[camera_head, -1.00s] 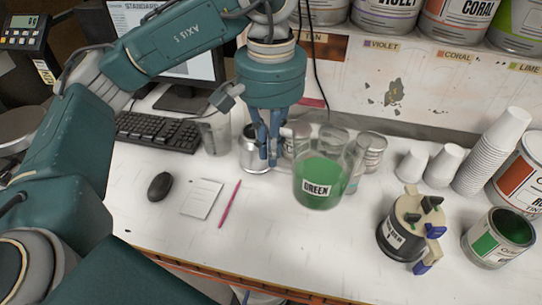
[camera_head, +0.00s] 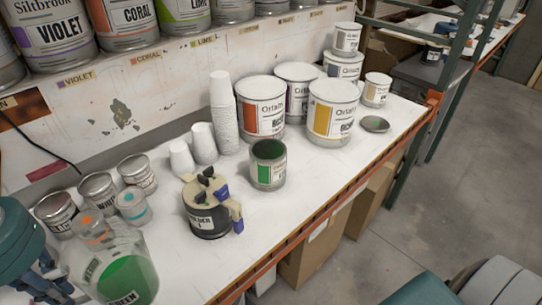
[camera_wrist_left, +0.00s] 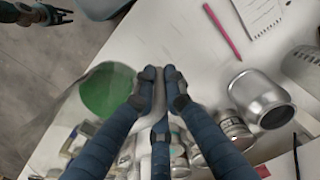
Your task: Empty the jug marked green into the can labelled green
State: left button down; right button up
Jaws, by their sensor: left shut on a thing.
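The clear jug (camera_head: 124,276) holds green liquid and bears a partly cut-off GREEN label at the lower left of the head view. It also shows in the left wrist view (camera_wrist_left: 106,92). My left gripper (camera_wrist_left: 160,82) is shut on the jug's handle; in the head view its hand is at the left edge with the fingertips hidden. The open can with a green label (camera_head: 267,168) stands upright on the bench, well to the right of the jug, and its inside is green. My right gripper (camera_wrist_left: 50,14) is small at the wrist view's top left; its opening is unclear.
Several small silver tins (camera_head: 98,190) are behind the jug. Stacked paper cups (camera_head: 222,115) and large paint tins (camera_head: 333,115) stand behind the can. The bench's orange front edge (camera_head: 300,232) is close.

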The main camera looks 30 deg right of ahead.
aim_at(268, 156)
jog(key=k+z, duration=0.25)
jog(key=k+l+z, duration=0.1)
jog(key=k+z, duration=0.2)
jog(key=i+z, duration=0.1)
jog(key=z, duration=0.35)
jog(key=i+z, duration=0.15)
jog(key=z, duration=0.3)
jog(key=i+z, duration=0.1)
jog(key=z, duration=0.4)
jog(key=i+j, duration=0.6)
